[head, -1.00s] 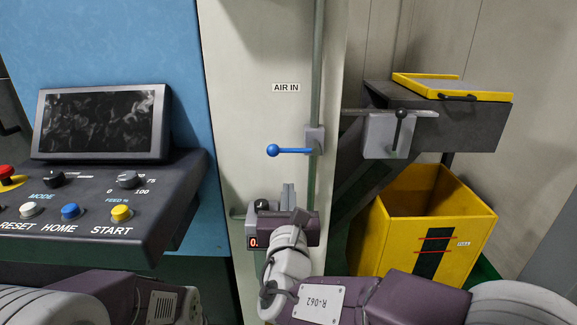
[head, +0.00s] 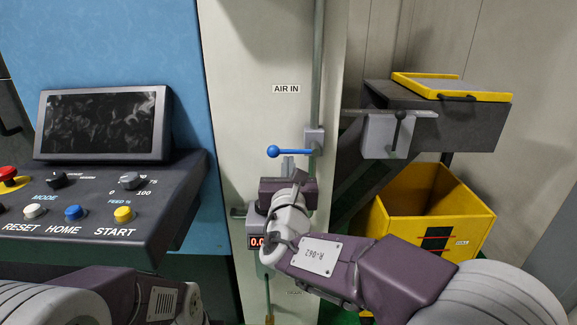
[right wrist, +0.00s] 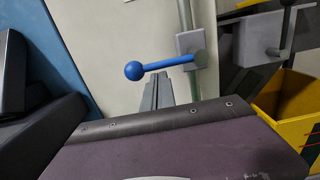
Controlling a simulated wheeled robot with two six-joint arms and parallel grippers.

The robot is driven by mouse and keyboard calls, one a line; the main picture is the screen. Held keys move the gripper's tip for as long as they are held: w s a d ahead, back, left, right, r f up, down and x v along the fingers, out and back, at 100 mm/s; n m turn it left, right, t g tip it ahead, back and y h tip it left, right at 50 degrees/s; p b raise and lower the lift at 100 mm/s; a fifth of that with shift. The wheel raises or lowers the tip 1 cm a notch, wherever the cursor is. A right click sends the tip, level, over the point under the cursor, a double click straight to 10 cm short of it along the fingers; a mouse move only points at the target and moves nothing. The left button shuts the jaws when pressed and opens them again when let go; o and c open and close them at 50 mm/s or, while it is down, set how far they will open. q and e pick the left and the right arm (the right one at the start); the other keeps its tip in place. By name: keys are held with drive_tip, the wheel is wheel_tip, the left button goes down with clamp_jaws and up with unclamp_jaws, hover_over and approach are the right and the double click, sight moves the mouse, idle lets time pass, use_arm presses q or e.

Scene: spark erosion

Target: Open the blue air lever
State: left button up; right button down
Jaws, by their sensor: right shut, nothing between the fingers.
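The blue air lever (head: 290,152) sticks out level to the left from a grey valve block (head: 314,140) on a vertical pipe, below the AIR IN label (head: 286,88). A round blue ball forms its free end. The lever also shows in the right wrist view (right wrist: 168,64). My right gripper (head: 288,160) points up just below the lever, with its fingers together and nothing held. In the right wrist view the fingertips (right wrist: 158,80) show below the rod; I cannot tell whether they touch it. My left gripper is out of view.
A control panel (head: 105,212) with buttons and a dark screen (head: 103,125) stands at left. A small red display (head: 256,241) sits behind my right wrist. At right are a grey valve box with a black lever (head: 388,135) and a yellow bin (head: 385,222).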

drive_tip(key=shift+r+m, duration=0.15)
drive_tip(key=shift+m, duration=0.25)
drive_tip(key=shift+a+r+b, duration=0.1)
drive_tip(key=shift+b, duration=0.3)
drive_tip(key=d+r+m+b, duration=0.2)
drive_tip(key=r+m+b, duration=0.2)
drive_tip(key=m, duration=0.5)
drive_tip(key=d+r+m+h+b, duration=0.1)
drive_tip(key=r+m+b, duration=0.3)
drive_tip(key=m, duration=0.5)
drive_tip(key=shift+d+g+b, duration=0.3)
drive_tip(key=shift+d+b, duration=0.55)
